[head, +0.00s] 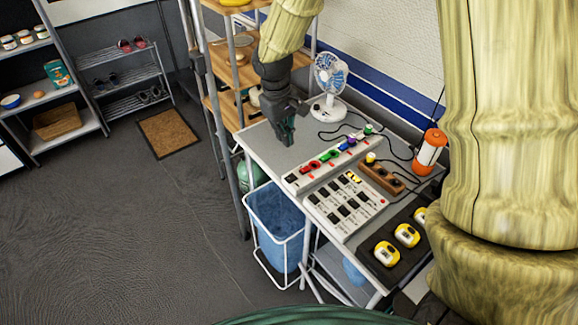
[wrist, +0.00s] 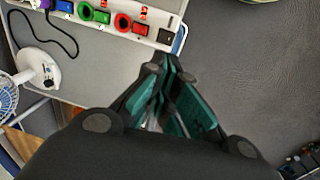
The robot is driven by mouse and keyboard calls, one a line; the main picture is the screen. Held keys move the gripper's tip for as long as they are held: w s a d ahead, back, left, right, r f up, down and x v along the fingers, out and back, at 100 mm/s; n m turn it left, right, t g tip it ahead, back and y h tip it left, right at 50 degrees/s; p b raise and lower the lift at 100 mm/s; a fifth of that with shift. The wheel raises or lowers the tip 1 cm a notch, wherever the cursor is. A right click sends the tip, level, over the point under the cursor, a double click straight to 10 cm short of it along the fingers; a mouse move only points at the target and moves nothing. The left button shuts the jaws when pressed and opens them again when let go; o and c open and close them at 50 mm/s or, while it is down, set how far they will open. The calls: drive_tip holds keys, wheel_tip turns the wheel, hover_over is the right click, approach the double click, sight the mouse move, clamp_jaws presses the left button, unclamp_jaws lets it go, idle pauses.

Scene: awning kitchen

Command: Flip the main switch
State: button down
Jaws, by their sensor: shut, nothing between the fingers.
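A white power strip (head: 306,182) lies along the table, with coloured plugs and small red marks along it. A black rocker switch (head: 291,178) sits at its near-left end; in the wrist view this switch (wrist: 165,36) is just beyond my fingertips. A white panel (head: 345,232) with rows of black switches, one lit yellow, lies in front of the strip. I cannot read which is labelled main. My gripper (head: 288,141) points down above the table, behind the strip's left end. In the wrist view my gripper (wrist: 168,62) is shut and empty, apart from the switch.
A white fan (head: 329,85) stands at the table's back. A wooden block (head: 380,180), an orange-and-white lantern (head: 430,152) and yellow devices (head: 407,235) are to the right. Cables cross the back. A blue bin (head: 279,225) stands below the table's left edge.

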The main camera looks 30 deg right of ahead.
sight(290, 175)
drive_tip(key=shift+f, duration=0.1)
drive_tip(key=shift+w+d+f+p, duration=0.1)
drive_tip(key=shift+d+f+p, duration=0.3)
drive_tip(key=shift+f, duration=1.9)
drive_tip(key=shift+d+f+p, duration=0.15)
drive_tip(key=shift+f+p, duration=0.55)
drive_tip(key=shift+f, duration=1.55)
drive_tip(key=shift+w+d+f+p, duration=0.1)
drive_tip(key=shift+d+f+p, duration=0.3)
drive_tip(key=shift+f, duration=1.9)
drive_tip(key=shift+a, duration=0.15)
